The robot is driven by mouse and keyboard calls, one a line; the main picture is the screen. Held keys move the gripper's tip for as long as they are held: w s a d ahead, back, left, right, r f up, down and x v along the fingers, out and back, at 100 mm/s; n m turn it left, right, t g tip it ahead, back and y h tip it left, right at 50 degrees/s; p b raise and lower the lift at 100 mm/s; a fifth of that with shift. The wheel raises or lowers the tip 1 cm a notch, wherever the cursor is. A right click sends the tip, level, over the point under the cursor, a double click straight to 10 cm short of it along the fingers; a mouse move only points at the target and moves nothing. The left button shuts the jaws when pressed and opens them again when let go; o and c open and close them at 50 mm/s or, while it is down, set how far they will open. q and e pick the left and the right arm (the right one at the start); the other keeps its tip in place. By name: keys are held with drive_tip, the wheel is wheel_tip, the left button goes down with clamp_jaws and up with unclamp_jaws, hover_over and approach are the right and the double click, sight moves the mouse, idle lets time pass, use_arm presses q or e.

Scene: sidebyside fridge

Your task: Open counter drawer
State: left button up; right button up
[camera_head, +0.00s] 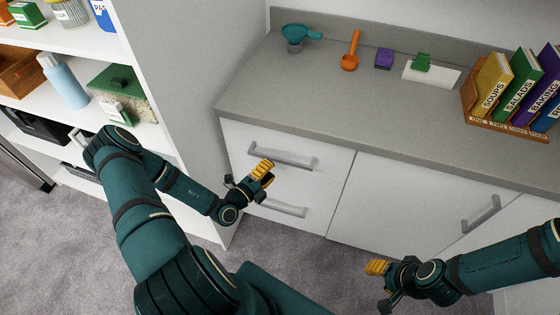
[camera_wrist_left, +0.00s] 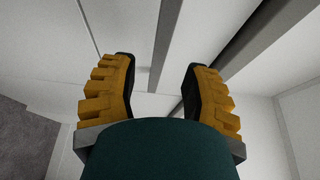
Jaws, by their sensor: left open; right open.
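The white counter has two drawers on its left side, both flush with the front. The upper drawer (camera_head: 240,140) has a grey bar handle (camera_head: 283,157), and the lower drawer has a similar handle (camera_head: 284,208). My left gripper (camera_head: 264,174) is open and empty in front of the drawers, just below and left of the upper handle. In the left wrist view its yellow fingers (camera_wrist_left: 157,88) are spread, with grey bars beyond them. I cannot tell there whether a finger touches a handle. My right gripper (camera_head: 378,275) is open at the lower right, in front of the cabinet door.
A cabinet door (camera_head: 400,200) with a slanted handle (camera_head: 481,214) is right of the drawers. The countertop (camera_head: 340,100) holds utensils and a book rack (camera_head: 505,128). White shelves (camera_head: 75,105) stand at the left. Grey carpet (camera_head: 45,230) lies below.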

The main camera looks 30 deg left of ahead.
sight(279, 161)
use_arm(q)
drive_tip(key=w, duration=0.3)
drive_tip(key=w+d, duration=0.1)
drive_tip(key=w, duration=0.1)
drive_tip(key=shift+w+b, duration=0.3)
drive_tip(key=shift+o, duration=0.3)
clamp_jaws()
